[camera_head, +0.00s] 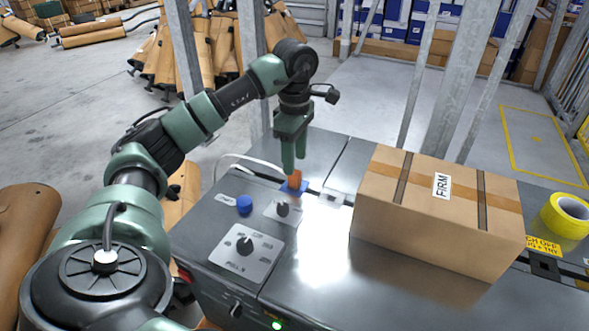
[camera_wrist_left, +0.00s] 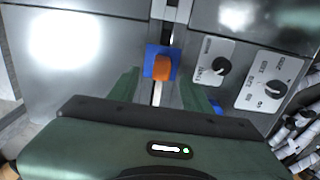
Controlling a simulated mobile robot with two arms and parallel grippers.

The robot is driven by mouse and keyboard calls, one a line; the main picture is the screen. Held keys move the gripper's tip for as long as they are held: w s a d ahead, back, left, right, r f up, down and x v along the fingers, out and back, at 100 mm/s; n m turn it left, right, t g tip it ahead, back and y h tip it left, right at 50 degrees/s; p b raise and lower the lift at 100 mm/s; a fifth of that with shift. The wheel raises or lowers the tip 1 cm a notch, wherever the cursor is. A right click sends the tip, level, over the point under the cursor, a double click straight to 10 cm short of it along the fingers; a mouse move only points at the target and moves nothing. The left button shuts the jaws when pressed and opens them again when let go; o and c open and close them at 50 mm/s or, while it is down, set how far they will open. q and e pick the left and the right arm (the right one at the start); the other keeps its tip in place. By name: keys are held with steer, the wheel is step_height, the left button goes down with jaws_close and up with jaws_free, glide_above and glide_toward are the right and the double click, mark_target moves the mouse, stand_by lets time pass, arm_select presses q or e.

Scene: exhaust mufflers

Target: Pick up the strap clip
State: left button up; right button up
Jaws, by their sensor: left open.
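What looks like the strap clip, an orange piece (camera_head: 295,179) on a blue base (camera_head: 287,187), sits at the slot across the grey metal machine top. In the left wrist view the orange piece (camera_wrist_left: 162,69) and its blue base (camera_wrist_left: 150,60) lie on the line of a pale strap, just beyond my fingers. My left gripper (camera_head: 294,162) points down, open and empty, just above and behind the clip; its green fingers (camera_wrist_left: 160,92) show apart in the wrist view. Whether they touch the clip cannot be told. My right gripper is in neither view.
A taped cardboard box (camera_head: 432,213) stands right of the clip. A yellow tape roll (camera_head: 566,216) lies at the far right. A blue knob (camera_head: 244,204) and a dial panel (camera_head: 239,253) are left and in front. Grey posts (camera_head: 434,82) rise behind.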

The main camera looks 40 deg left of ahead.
mark_target(294, 181)
arm_select(q)
steer(key=shift+s+f+b, duration=0.1)
steer(key=shift+f+b, duration=0.4)
steer(key=shift+f, duration=1.9)
jaws_close()
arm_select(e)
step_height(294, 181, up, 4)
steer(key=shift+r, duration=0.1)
